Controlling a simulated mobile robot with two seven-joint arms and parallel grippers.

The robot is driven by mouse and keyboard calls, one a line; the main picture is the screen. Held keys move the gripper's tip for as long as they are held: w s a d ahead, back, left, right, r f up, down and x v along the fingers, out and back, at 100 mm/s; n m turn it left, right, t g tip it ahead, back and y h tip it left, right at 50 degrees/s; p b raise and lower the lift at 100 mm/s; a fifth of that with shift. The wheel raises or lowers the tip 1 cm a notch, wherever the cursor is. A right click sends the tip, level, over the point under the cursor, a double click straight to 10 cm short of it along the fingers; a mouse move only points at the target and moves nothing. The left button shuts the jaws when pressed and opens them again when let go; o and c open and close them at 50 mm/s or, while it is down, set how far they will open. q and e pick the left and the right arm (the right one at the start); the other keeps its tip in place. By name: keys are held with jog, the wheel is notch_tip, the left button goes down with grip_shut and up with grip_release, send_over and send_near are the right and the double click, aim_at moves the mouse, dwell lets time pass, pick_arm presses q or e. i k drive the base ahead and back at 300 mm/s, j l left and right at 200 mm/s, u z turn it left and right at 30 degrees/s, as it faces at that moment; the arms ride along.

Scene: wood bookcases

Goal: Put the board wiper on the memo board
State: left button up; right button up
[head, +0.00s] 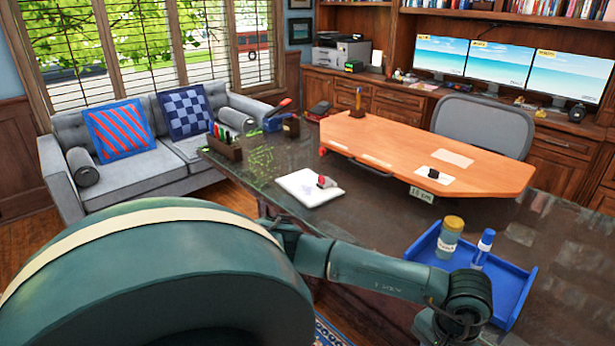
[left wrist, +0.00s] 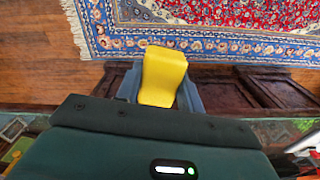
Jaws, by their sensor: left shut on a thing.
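In the left wrist view my left gripper (left wrist: 160,88) is shut on a yellow block (left wrist: 163,72), the likely board wiper, held between its two grey-blue fingers above the floor. Its far side is hidden. In the head view, a flat orange board (head: 395,135) with pale paper notes lies on the dark desk (head: 375,217); it looks like the memo board. A small black item (head: 433,173) sits on it. Neither gripper shows in the head view; my green arm links fill the front.
A blue tray (head: 515,296) with a jar (head: 449,238) and a blue-capped bottle (head: 483,249) stands at the desk's right. A white pad (head: 304,194), a pen holder (head: 223,147) and a stapler-like red item (head: 285,104) occupy its left. A sofa (head: 150,165) stands beyond.

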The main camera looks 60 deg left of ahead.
aim_at(309, 195)
jog(key=i+j, duration=0.1)
jog(key=j, duration=0.75)
jog(key=i+j, duration=0.1)
jog(key=j, duration=0.7)
jog(key=i+j, duration=0.1)
jog(key=j, duration=0.75)
jog(key=i+j, duration=0.1)
jog(key=j, duration=0.7)
